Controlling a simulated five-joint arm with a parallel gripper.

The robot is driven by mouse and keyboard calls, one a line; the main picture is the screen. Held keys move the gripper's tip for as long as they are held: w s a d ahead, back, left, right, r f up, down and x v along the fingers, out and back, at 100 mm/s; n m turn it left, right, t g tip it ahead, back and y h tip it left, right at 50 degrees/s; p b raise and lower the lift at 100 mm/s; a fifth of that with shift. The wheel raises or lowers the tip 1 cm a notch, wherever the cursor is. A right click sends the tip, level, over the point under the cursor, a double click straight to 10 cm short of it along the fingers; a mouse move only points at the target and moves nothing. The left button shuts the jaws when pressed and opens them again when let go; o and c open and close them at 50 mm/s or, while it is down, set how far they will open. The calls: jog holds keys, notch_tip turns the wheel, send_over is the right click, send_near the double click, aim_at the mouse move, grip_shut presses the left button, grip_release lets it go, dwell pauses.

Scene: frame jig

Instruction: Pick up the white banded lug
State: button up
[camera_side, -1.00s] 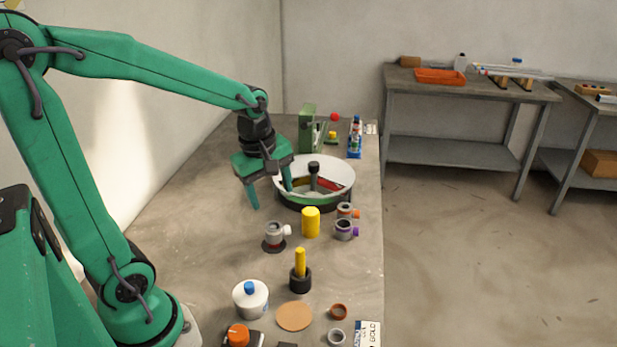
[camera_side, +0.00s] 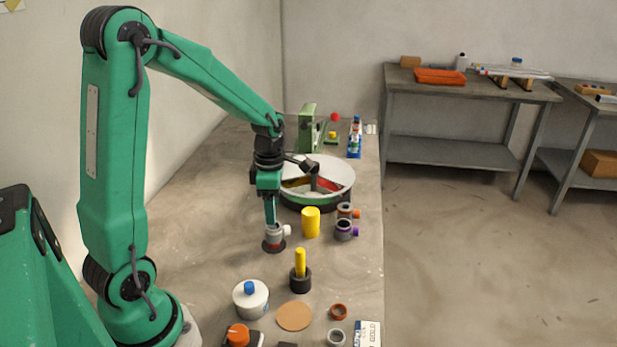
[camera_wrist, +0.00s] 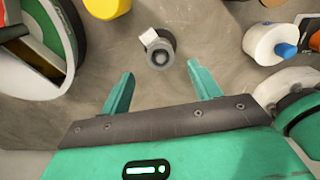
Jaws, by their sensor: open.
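The white banded lug (camera_side: 275,236) is a small grey upright cylinder with a white knob on its side, standing on a dark round base on the bench. It also shows in the wrist view (camera_wrist: 160,50), top centre, its knob toward the upper left. My gripper (camera_side: 271,221) is open and points down just above the lug in the side view. In the wrist view my gripper (camera_wrist: 161,75) has its two green fingers apart, and the lug shows beyond the tips, between their lines. Nothing is between the fingers. In the side view the fingers overlap and partly cover the lug.
A yellow cylinder (camera_side: 311,223) stands close right of the lug. Two similar lugs, orange-knobbed (camera_side: 345,210) and purple-knobbed (camera_side: 343,231), stand further right. A divided round tray (camera_side: 340,176) is behind. A black holder with a yellow peg (camera_side: 300,275) and a white jar (camera_side: 251,300) are in front.

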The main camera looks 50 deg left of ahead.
aim_at(273, 227)
jog(key=shift+f, duration=1.15)
jog(key=shift+f, duration=0.1)
jog(key=shift+s+f, duration=0.15)
jog(key=shift+f, duration=2.35)
jog(key=c, duration=1.1)
jog(key=shift+c, duration=0.2)
jog(key=shift+r, duration=0.1)
